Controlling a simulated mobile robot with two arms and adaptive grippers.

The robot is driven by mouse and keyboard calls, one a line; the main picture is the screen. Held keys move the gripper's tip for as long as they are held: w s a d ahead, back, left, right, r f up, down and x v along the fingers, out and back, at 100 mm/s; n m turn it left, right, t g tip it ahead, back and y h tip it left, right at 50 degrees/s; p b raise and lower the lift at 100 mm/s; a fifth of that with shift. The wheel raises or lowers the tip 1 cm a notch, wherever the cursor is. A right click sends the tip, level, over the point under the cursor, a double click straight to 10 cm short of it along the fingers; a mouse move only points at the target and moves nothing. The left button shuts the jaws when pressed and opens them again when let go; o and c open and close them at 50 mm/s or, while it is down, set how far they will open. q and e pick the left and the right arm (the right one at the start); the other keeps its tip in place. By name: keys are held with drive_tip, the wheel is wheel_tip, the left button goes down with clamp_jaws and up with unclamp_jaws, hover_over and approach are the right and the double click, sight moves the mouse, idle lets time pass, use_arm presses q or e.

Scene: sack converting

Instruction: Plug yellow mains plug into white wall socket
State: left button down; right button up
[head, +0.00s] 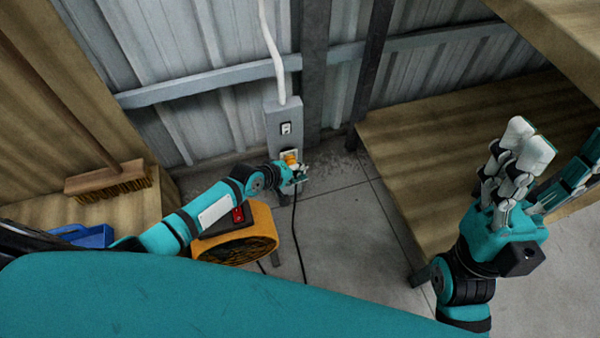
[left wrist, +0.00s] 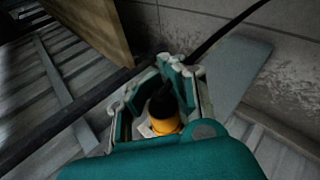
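The yellow mains plug (head: 291,159) is at the white wall socket (head: 285,152), low on the grey post box at the wall. The plug covers part of the socket, and I cannot tell whether its pins are in. My left gripper (head: 294,172) is around the plug. In the left wrist view the left gripper's fingers (left wrist: 160,100) close in on both sides of the yellow plug (left wrist: 166,125), with its black cable sleeve between them. My right gripper (head: 535,160) is raised at the right, with its fingers spread and empty.
A yellow and black heater-like unit (head: 236,238) stands on the floor under my left arm. A black cable (head: 296,240) hangs from the plug to the floor. A wooden bench (head: 430,150) stands right of the socket. A broom (head: 108,182) and blue dustpan (head: 85,236) are left.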

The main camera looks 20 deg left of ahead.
use_arm(q)
drive_tip(key=shift+w, duration=0.1)
drive_tip(key=c, duration=1.2)
unclamp_jaws()
drive_tip(key=shift+a, duration=0.1)
